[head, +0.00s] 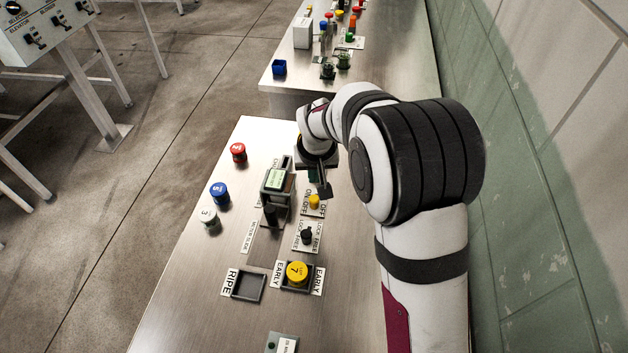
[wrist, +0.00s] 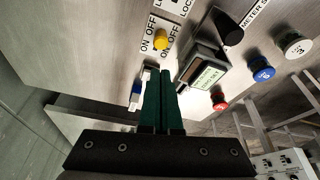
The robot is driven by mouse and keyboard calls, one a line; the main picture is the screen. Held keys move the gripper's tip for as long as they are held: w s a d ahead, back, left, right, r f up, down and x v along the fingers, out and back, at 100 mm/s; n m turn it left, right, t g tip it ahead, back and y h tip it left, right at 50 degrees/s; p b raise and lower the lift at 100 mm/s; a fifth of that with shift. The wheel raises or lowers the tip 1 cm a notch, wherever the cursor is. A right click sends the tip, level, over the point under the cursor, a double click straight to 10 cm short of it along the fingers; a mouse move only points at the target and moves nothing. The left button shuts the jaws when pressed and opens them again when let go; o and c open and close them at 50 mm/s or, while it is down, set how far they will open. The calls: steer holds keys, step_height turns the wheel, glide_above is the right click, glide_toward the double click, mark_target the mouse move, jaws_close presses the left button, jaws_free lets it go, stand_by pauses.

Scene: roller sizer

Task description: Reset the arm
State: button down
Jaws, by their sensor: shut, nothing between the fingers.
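My gripper (head: 322,188) is over the far part of the near steel bench, close to the yellow ON/OFF knob (head: 314,201). In the wrist view its two dark green fingers (wrist: 161,75) lie side by side, shut and empty. The yellow knob (wrist: 161,40) stands just beyond the fingertips there, apart from them in the picture. My arm hides part of the bench's right side and far end.
A meter with a green display (head: 274,180) stands left of the gripper. Red (head: 238,152), blue (head: 219,192) and white (head: 208,215) numbered caps stand along the left edge. A yellow cap (head: 297,272) sits in the EARLY tray; the RIPE tray (head: 243,286) is empty. A wall (head: 550,150) bounds the right.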

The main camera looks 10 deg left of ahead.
steer(key=shift+r, duration=0.1)
stand_by(0.3)
steer(key=s+d+r+m+g, duration=0.1)
steer(key=s+d+r+m, duration=0.15)
steer(key=s+d, duration=0.35)
steer(key=s+d+r+m+g, duration=0.1)
steer(key=s+d+r, duration=0.3)
steer(key=s, duration=0.3)
steer(key=s+d+r+m, duration=0.2)
steer(key=s+d+r, duration=0.2)
steer(key=s, duration=0.3)
steer(key=s+d+m+g, duration=0.1)
steer(key=s+m, duration=0.2)
steer(key=s, duration=0.9)
steer(key=shift+s+d+f+g+y, duration=0.3)
steer(key=shift+f+g+y, duration=0.1)
steer(key=shift+f, duration=0.05)
